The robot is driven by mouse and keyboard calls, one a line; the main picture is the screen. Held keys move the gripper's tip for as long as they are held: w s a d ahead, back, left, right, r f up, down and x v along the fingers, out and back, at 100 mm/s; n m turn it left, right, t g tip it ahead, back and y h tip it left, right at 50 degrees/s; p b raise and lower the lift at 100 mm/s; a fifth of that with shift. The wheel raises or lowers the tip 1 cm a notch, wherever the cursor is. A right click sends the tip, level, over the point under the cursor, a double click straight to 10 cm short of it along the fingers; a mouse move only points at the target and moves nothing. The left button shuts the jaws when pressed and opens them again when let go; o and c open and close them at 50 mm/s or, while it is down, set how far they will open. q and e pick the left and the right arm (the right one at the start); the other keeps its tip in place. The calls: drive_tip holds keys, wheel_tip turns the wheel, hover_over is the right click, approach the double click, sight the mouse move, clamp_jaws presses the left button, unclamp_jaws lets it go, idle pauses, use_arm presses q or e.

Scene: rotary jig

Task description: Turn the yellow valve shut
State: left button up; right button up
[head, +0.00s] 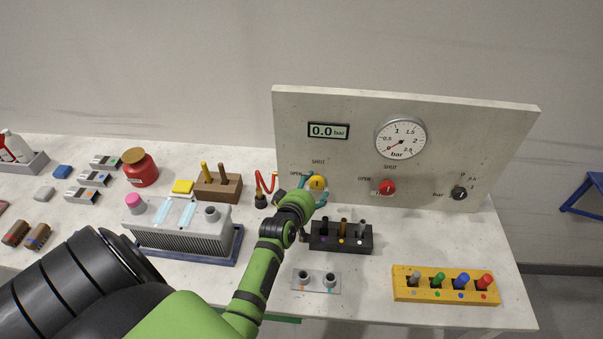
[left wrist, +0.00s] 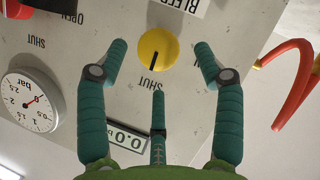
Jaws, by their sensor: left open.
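The yellow valve knob (head: 317,182) sits on the left part of the upright grey panel (head: 455,128). In the left wrist view, which looks upside down, the round yellow knob (left wrist: 160,45) has a black mark pointing toward the SHUT label. My left gripper (head: 314,194) is at the panel, in front of the knob. In the left wrist view its teal fingers (left wrist: 161,62) are spread open, one on each side of the knob and one below, with visible gaps. My right gripper is not in view.
The panel also carries a 0.0 bar display (head: 328,131), a dial gauge (head: 400,139), a red knob (head: 387,187) and a black knob (head: 459,193). Below my gripper stands a black tool holder (head: 322,243).

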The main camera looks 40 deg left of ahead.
use_arm(q)
drive_tip(key=v, duration=0.9)
